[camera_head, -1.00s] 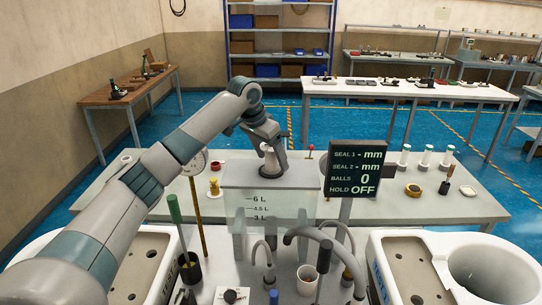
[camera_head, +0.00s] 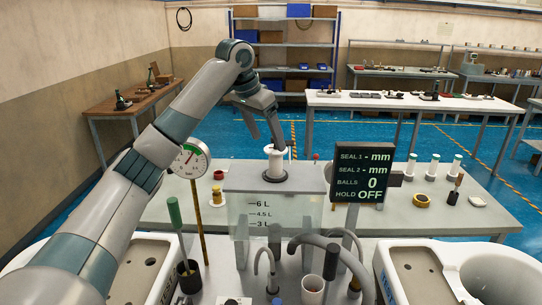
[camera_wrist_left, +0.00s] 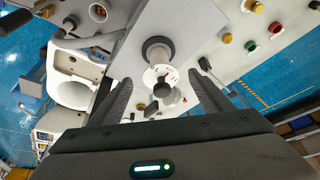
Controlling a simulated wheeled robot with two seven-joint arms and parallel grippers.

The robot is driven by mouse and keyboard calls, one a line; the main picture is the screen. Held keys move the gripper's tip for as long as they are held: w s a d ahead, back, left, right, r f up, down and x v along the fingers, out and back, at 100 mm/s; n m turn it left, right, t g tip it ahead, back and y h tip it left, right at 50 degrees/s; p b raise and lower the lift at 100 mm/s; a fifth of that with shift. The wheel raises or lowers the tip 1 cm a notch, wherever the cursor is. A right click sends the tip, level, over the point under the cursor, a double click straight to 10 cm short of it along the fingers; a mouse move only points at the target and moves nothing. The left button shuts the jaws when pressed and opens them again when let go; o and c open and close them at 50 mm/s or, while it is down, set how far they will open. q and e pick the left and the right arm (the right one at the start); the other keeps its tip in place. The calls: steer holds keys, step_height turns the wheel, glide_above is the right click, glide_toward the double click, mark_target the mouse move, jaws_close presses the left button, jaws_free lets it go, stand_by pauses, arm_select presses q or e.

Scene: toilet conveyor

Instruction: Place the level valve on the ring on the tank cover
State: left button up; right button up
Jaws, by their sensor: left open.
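The white level valve (camera_head: 274,162) stands upright on the dark ring (camera_head: 275,176) on top of the tank cover (camera_head: 245,176). The tank below is clear, with litre marks. My left gripper (camera_head: 266,133) is open, above and behind the valve, apart from it in the head view. In the left wrist view the valve (camera_wrist_left: 157,70) is seen nearly end-on between the two spread fingers (camera_wrist_left: 160,95), with the dark ring (camera_wrist_left: 155,46) around its far end. My right gripper is not in view.
A display sign (camera_head: 362,175) stands just right of the tank. A pressure gauge (camera_head: 189,158) is on the left. Curved grey pipes (camera_head: 310,243) rise in front.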

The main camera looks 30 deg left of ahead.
arm_select(q)
steer(key=shift+b+v, duration=0.35)
steer(key=shift+v, duration=1.05)
